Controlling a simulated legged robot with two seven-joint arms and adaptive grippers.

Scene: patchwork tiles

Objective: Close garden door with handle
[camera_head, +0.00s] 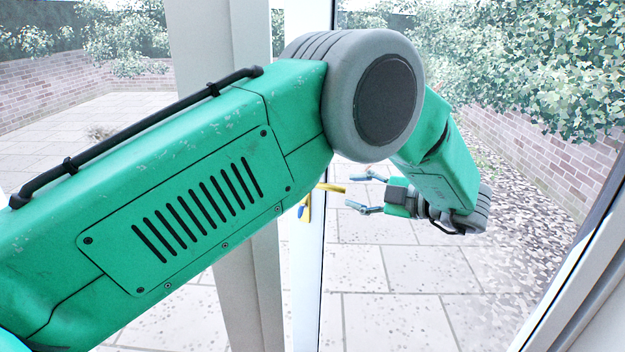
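The garden door (308,290) has a white frame and shows near the middle of the view, partly hidden behind my arm. It stands open, with the paved garden visible to its right. Its gold lever handle (331,188) sticks out to the right, with a gold plate below and left of it. My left gripper (360,191) points left at the handle from the right side. Its two fingers are spread, one higher and one lower than the lever, and the fingertips look a little apart from it. Nothing is held. My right gripper is out of view.
My green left arm covers much of the left and middle. A light door frame post (585,290) slants along the right edge. Outside lie stone paving (400,315), a brick wall (545,160) and leafy bushes (540,60). The paving around the gripper looks free.

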